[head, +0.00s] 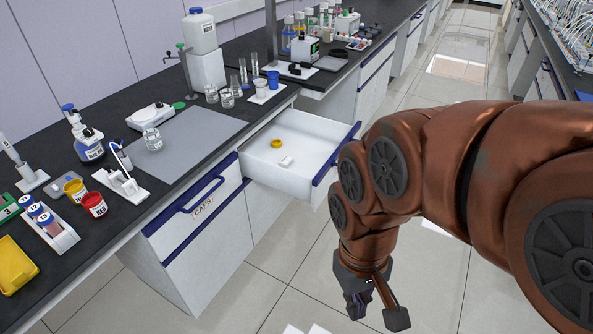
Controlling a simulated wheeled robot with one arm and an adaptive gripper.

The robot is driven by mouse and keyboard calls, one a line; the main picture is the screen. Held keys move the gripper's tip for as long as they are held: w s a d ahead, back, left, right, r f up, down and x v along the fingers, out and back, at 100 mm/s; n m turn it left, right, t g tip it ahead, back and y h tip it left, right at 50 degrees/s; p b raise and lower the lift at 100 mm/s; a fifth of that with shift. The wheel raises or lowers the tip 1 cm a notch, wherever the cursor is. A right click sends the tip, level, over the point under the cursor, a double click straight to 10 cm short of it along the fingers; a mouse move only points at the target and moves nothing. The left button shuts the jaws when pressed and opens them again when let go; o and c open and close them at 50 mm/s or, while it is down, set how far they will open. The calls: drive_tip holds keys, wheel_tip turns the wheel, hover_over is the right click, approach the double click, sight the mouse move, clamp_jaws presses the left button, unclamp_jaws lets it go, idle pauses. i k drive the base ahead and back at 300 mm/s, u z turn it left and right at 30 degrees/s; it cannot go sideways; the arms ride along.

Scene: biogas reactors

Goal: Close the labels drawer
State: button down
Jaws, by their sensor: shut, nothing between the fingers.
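An open white drawer (262,173) with a blue front edge juts out from under the dark bench. A yellow ring-shaped item and a small white block lie inside it. Its outer face is turned away, so I cannot read a label on it. My gripper (377,311) hangs over the floor, to the right of and lower in the picture than the drawer, apart from it. It is shut and empty. My arm hides the area just right of the drawer's front.
A closed drawer marked CAPS (202,207) with a blue handle is left of the open one. Glassware, bottles and racks crowd the bench (187,178). Tiled floor (290,270) is clear in front. Another bench stands at the far right.

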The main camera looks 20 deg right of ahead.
sight(314, 143)
drive_tip(key=u, duration=0.15)
drive_tip(key=i, duration=1.1)
drive_tip(key=z, duration=0.4)
